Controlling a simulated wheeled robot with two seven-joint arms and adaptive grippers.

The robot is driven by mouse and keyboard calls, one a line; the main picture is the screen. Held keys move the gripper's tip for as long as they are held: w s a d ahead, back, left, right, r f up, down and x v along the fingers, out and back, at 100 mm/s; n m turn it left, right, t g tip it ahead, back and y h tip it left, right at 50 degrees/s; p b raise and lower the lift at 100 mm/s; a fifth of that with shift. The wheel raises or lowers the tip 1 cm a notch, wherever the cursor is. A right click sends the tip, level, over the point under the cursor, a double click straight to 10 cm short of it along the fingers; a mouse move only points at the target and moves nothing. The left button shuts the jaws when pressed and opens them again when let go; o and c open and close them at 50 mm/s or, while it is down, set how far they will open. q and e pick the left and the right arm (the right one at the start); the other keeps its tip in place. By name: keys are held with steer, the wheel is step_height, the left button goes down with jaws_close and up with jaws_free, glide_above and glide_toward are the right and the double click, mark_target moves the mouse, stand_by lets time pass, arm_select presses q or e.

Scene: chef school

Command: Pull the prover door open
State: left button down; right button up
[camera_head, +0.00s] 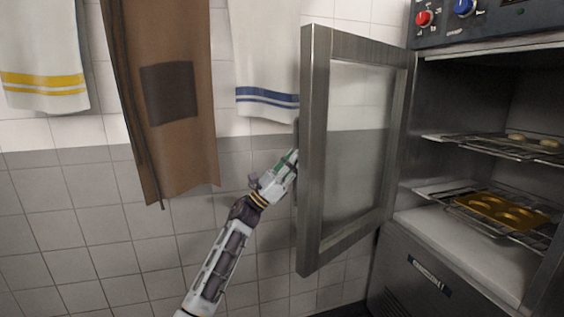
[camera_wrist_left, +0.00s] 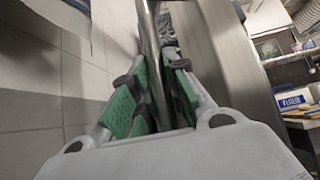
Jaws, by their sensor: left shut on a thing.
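The prover door (camera_head: 312,150) is a steel frame with a glass pane, standing wide open and swung out to the left of the prover (camera_head: 450,255). My left gripper (camera_head: 291,160) is at the door's outer side, by its free edge. In the left wrist view its green finger pads (camera_wrist_left: 150,95) are closed around the vertical metal bar of the door handle (camera_wrist_left: 151,50). In the head view the handle is mostly hidden behind the door frame. My right gripper is in neither view.
Inside the prover are wire racks (camera_head: 500,146) and an orange muffin tin (camera_head: 500,211). Red and blue knobs (camera_head: 424,18) sit on the panel above. A brown apron (camera_head: 165,100) and towels (camera_head: 42,55) hang on the tiled wall left of the door.

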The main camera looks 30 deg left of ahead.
arm_select(q)
steer(key=shift+a, duration=0.1)
steer(key=c, duration=1.4)
jaws_free()
